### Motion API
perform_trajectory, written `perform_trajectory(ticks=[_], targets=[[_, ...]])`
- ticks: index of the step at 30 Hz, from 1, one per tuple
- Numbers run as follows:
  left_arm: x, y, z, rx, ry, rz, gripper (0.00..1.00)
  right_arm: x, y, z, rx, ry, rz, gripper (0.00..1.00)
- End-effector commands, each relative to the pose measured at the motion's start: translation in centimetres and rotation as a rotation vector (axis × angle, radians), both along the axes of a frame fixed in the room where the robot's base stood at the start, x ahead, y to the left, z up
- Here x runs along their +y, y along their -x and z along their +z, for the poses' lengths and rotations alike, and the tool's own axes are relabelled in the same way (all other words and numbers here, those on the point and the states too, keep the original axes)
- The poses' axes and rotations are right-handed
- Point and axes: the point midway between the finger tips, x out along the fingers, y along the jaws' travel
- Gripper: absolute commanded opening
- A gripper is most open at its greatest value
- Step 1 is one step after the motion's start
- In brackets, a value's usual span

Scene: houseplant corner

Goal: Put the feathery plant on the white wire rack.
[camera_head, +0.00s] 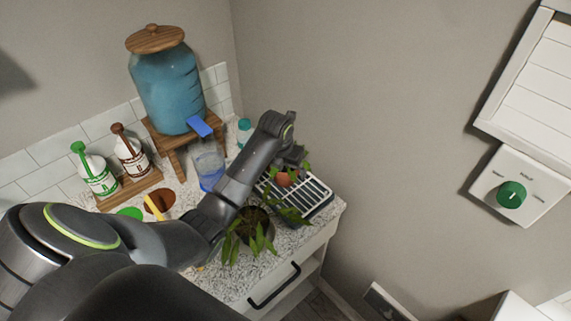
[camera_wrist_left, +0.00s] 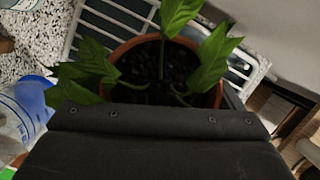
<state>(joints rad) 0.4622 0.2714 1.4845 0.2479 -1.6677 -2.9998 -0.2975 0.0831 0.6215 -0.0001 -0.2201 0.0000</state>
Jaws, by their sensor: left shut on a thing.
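My left gripper (camera_head: 292,157) is shut on a terracotta pot (camera_head: 285,179) holding a plant with pointed, lobed green leaves, likely the feathery plant. In the left wrist view, the pot's orange rim (camera_wrist_left: 126,47), dark soil and leaves (camera_wrist_left: 180,14) show just past my dark gripper (camera_wrist_left: 160,120). The white wire rack (camera_head: 318,192) lies beneath and around the pot in the head view, its bars also showing in the wrist view (camera_wrist_left: 92,18). I cannot tell whether the pot touches the bars. My right gripper is out of view.
A second plant in a dark pot (camera_head: 252,222) stands close to the rack's near side, its leaves reaching the rack. A clear and blue container (camera_head: 209,165) stands left of my forearm. A blue dispenser (camera_head: 165,88) stands behind on a wooden stand. The counter edge is near the rack's right.

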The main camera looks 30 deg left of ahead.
Motion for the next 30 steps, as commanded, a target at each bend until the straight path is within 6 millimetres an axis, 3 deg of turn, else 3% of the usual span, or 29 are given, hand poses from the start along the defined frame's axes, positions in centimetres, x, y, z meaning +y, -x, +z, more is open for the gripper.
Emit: perform_trajectory(ticks=[8, 9, 11, 22, 30], targets=[[0.0, -0.1, -0.1, -0.003, 0.000, -0.001, 0.46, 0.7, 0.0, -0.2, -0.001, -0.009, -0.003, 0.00], [0.0, 0.0, -0.2, -0.001, 0.000, 0.000, 0.94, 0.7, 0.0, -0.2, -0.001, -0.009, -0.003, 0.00], [0.0, 0.0, -0.2, -0.001, 0.000, 0.000, 1.00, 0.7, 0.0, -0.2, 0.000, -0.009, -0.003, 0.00], [0.0, 0.1, 0.9, -0.005, -0.002, -0.001, 1.00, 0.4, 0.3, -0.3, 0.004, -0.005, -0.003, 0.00], [0.0, 1.4, 5.7, -0.009, -0.003, -0.001, 1.00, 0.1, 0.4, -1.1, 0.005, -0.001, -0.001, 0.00]])
